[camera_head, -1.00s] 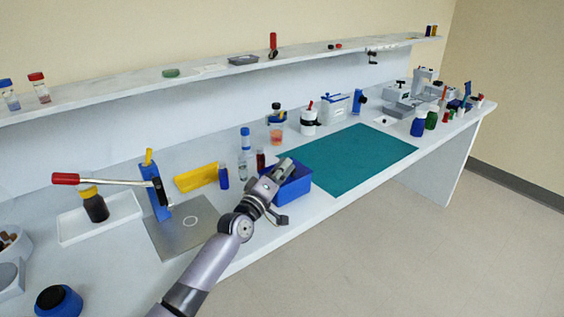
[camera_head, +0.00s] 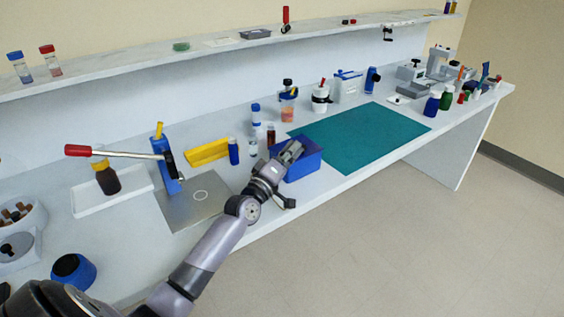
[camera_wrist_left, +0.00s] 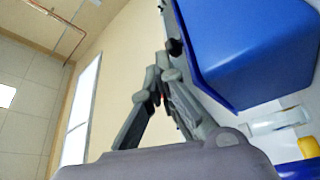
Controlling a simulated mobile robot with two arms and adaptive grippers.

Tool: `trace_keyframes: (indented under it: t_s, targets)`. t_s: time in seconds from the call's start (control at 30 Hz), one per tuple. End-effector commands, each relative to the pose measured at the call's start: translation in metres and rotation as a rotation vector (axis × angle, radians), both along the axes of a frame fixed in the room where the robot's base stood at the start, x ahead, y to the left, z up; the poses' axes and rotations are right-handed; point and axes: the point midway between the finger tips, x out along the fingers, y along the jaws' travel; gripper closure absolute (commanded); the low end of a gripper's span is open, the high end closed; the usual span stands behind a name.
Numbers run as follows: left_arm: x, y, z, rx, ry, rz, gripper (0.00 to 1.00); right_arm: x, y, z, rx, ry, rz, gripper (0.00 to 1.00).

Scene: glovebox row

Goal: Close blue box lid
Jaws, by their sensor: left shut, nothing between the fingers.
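The blue box (camera_head: 306,165) sits near the front edge of the bench, left of the green mat. My left gripper (camera_head: 291,150) is shut and empty, over the box's top at its left side. In the left wrist view the box (camera_wrist_left: 255,50) fills the upper right, with the gripper's fingers (camera_wrist_left: 165,75) close beside its rim. Whether they touch it is unclear. The gripper hides part of the box's top, and I cannot tell how the lid stands. My right gripper is not in view.
The green mat (camera_head: 365,138) is clear. Small vials (camera_head: 255,115) stand behind the box. A yellow block (camera_head: 207,152), a blue bottle (camera_head: 234,151) and a lever press (camera_head: 168,165) with a red-tipped handle stand to the left. The floor in front is free.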

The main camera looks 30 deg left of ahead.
Motion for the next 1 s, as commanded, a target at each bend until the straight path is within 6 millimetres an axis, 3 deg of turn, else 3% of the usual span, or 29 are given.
trace_keyframes:
  t_s: [0.3, 0.5, 0.87, 1.0]
  targets:
    - [-0.067, 0.002, -0.015, 0.002, 0.004, 0.0, 1.0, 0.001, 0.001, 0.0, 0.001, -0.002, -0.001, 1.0]
    - [-0.094, 0.002, -0.019, 0.001, 0.001, 0.0, 1.0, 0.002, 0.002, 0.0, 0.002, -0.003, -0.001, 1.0]
    - [-0.104, 0.0, -0.022, 0.006, 0.006, -0.004, 1.0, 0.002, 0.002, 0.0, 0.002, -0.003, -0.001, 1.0]
    - [-0.111, -0.027, -0.043, 0.088, 0.089, -0.055, 1.0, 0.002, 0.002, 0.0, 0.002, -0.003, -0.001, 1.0]
